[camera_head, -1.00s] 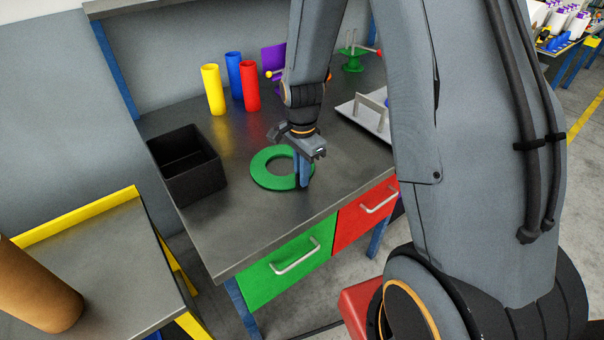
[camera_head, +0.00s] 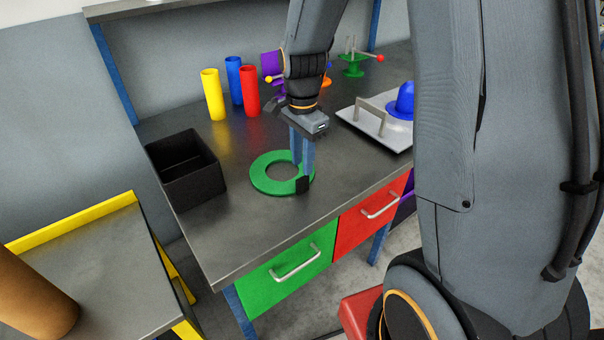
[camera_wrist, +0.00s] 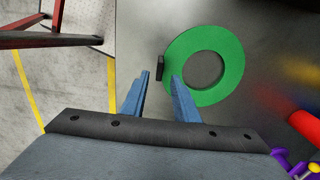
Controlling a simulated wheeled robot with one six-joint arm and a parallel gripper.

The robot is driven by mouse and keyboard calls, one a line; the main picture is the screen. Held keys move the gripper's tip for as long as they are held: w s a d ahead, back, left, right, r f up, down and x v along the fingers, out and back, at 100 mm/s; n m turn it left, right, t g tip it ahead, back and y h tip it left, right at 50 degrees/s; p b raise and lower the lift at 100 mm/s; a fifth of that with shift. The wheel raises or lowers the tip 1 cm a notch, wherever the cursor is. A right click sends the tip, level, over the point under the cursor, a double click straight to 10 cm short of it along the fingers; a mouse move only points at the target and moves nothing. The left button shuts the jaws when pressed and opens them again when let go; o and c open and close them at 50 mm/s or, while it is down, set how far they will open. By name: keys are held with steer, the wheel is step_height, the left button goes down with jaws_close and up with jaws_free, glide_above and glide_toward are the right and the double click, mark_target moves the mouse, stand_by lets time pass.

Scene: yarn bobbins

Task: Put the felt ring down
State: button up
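The green felt ring (camera_head: 268,182) lies flat on the grey workbench top (camera_head: 215,240), to the right of the black bin. A small black tab (camera_head: 303,184) stands at its right edge; the wrist view shows the ring (camera_wrist: 228,52) with the tab (camera_wrist: 160,68) at its left edge. My gripper (camera_head: 303,168) is above the tab, fingers pointing down. In the wrist view my gripper (camera_wrist: 160,77) has its two blue fingers apart, with the tab in the gap and clear space on both sides. Nothing is held.
A black open bin (camera_head: 190,185) is left of the ring. Yellow (camera_head: 213,95), blue (camera_head: 234,80) and red (camera_head: 250,92) bobbins stand behind. A white tray (camera_head: 350,115) with a blue object (camera_head: 403,100) is to the right. The front of the bench is clear.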

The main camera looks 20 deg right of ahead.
step_height(320, 180, up, 5)
steer(key=s+f+n, duration=0.2)
steer(key=s+n, duration=1.1)
steer(key=n, duration=0.1)
steer(key=shift+s+a+f+t+b, duration=0.15)
steer(key=shift+s+f+t+b, duration=0.2)
steer(key=shift+s+t, duration=0.05)
